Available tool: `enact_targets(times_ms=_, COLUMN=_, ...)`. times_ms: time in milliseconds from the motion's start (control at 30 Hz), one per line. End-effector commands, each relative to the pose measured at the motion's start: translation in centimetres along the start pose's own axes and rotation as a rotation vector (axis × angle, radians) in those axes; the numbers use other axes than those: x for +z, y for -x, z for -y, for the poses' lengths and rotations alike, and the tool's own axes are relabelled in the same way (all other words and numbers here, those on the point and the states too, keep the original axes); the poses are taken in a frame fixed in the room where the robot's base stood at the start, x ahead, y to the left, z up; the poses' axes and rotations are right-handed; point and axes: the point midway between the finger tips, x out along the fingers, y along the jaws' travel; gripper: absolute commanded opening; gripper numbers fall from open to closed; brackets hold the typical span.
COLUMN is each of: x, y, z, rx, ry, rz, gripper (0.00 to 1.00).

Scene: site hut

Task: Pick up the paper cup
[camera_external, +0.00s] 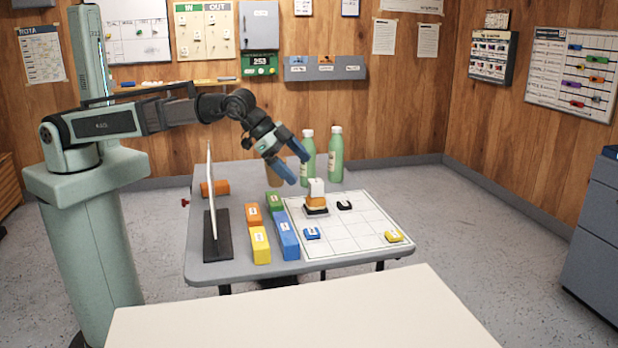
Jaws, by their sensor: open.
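A brown, cup-like object (271,180), which looks like the paper cup, stands on the grey table (232,178) toward its back edge. The lower blue finger of my gripper (298,169) covers much of it in this view. My gripper is open and empty, tilted down to the right above the table. Its fingers overlap the cup in the picture, but I cannot tell how far apart they are in depth.
Two green bottles (336,156) stand right of my gripper. Several coloured blocks (288,236) lie in front, beside a white gridded sheet (345,228) with small pieces. A thin upright panel (211,190) stands at the left. The sheet's right part is mostly clear.

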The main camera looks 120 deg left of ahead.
Motion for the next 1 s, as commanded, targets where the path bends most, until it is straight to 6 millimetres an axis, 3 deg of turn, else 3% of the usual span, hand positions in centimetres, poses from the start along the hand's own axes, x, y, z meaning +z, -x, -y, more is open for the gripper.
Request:
enact_targets(times_ms=33, x=1.5, y=0.6, z=2.4, rx=-0.013, ry=0.038, rz=0.016, gripper=1.00)
enact_targets(times_ms=200, x=5.5, y=2.2, z=8.5, rx=-0.043, ry=0.155, rz=0.068, gripper=1.00)
enact_targets(times_ms=500, x=13.3, y=6.0, z=17.5, rx=-0.091, ry=0.361, rz=0.150, gripper=1.00)
enact_targets(times_ms=800, x=20.2, y=10.0, z=23.2, rx=-0.125, ry=0.538, rz=0.209, gripper=1.00)
enact_targets(times_ms=1000, x=22.1, y=11.2, z=24.5, rx=-0.134, ry=0.590, rz=0.226, gripper=1.00)
